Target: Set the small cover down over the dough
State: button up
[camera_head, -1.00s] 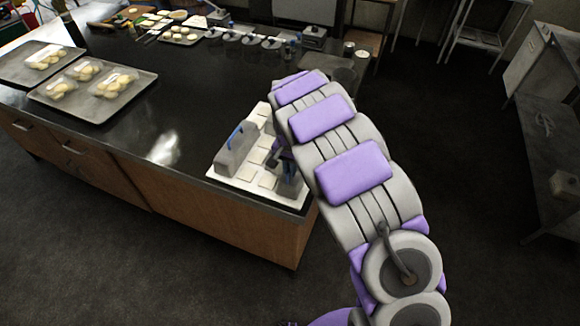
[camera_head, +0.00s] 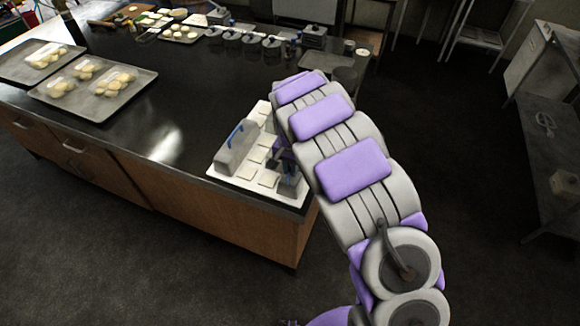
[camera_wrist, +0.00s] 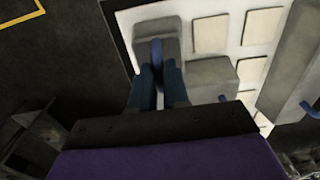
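My gripper (camera_wrist: 157,72) points down over the white board (camera_head: 222,172) at the counter's front right corner. In the wrist view its fingers close on the upright blue handle of a small grey cover (camera_wrist: 160,28). Whether that cover touches the board is hard to tell. A second small grey cover (camera_wrist: 207,76) with a blue handle is just right of the fingers. A larger grey cover (camera_head: 238,150) with a long blue handle is on the board's left part. Pale flat squares (camera_wrist: 209,33) lie on the board. No dough shows clearly under the held cover.
Several metal canisters (camera_head: 271,46) line the counter's back. The dark counter's middle (camera_head: 190,90) is clear. Open floor lies right of the counter.

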jog(key=o, duration=0.4)
jog(key=shift+o, duration=0.2)
notch_tip(320, 180, up, 16)
jog(key=p, duration=0.3)
jog(key=s+d+r, duration=0.6)
jog(key=s+d, duration=0.1)
jog(key=d, duration=0.1)
jog(key=s+d+n+g, duration=0.1)
jog(key=s+d, duration=0.3)
jog(key=s, duration=1.2)
jog(key=s+d+n, duration=0.3)
jog(key=s+d, duration=0.1)
jog(key=s, duration=1.2)
jog(key=shift+s+d+r+g, duration=0.15)
jog(key=shift+s+r+g, duration=0.2)
jog(key=shift+s+g, duration=0.05)
